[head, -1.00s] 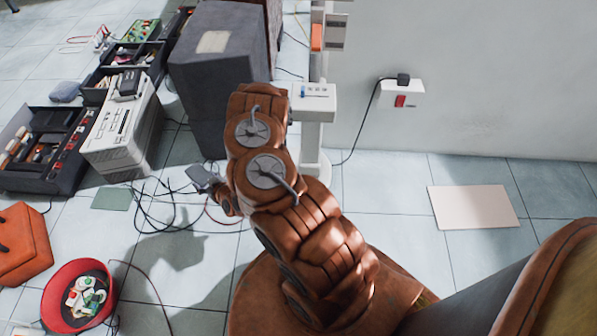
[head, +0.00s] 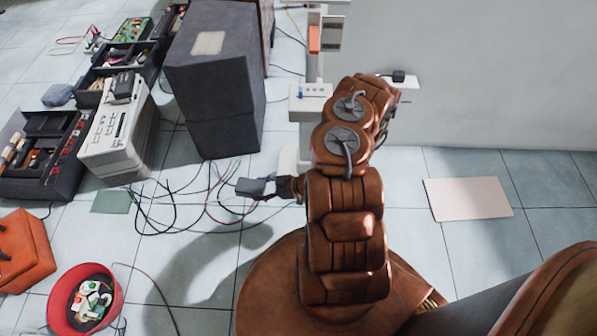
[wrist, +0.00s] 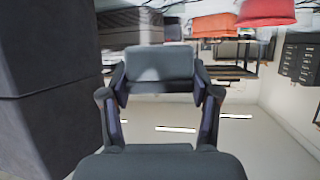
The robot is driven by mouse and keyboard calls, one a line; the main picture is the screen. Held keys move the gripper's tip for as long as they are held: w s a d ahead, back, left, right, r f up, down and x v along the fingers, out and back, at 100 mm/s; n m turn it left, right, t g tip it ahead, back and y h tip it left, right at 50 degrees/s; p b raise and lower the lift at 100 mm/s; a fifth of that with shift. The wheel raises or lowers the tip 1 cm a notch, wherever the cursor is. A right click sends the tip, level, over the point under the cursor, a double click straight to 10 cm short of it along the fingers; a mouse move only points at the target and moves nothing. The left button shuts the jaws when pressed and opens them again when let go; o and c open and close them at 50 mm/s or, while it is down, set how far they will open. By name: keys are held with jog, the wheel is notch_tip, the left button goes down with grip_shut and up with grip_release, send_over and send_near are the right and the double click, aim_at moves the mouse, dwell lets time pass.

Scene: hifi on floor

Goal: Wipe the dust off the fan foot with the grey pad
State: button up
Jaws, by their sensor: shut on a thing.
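My gripper (head: 272,187) is shut on the grey pad (head: 250,187), held above the cables. In the wrist view, the pad (wrist: 160,68) sits level between the two fingers. A pale stand with a control box (head: 309,98), apparently the fan, stands right of the dark grey cabinet. Its foot (head: 289,159) shows only in part, behind my arm, to the upper right of the pad. The pad looks apart from the foot. I cannot make out dust on the visible part.
The dark grey cabinet (head: 218,80) stands close behind the pad. Loose black cables (head: 165,215) lie on the floor. A red bin (head: 58,308), an orange bag (head: 25,255) and a white device (head: 117,135) are at left. A beige board (head: 468,198) lies on clear floor at right.

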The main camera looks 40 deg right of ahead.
jog(key=d+f+b, duration=0.3)
jog(key=d, duration=0.5)
jog(key=d+f+b, duration=0.2)
jog(key=d+b, duration=0.1)
jog(key=d, duration=0.4)
jog(key=shift+w+f+b, duration=0.1)
jog(key=shift+f+b, duration=0.75)
jog(key=shift+f, duration=2.2)
jog(key=shift+f+b, duration=0.35)
jog(key=shift+f, duration=0.65)
jog(key=shift+s+d+b, duration=0.6)
jog(key=shift+s+d, duration=0.6)
jog(key=shift+d, duration=0.15)
jog(key=shift+s+d+f+b, duration=0.15)
jog(key=shift+s+d+b, duration=0.2)
jog(key=shift+s+d, duration=1.05)
jog(key=shift+s+d+r+p, duration=0.1)
jog(key=shift+s+d+p, duration=0.1)
jog(key=shift+s+d, duration=0.9)
jog(key=shift+s+d+r+p, duration=0.1)
jog(key=shift+s+d+p, duration=0.05)
jog(key=shift+s+d, duration=0.95)
jog(key=shift+w+d, duration=0.15)
jog(key=shift+w, duration=0.05)
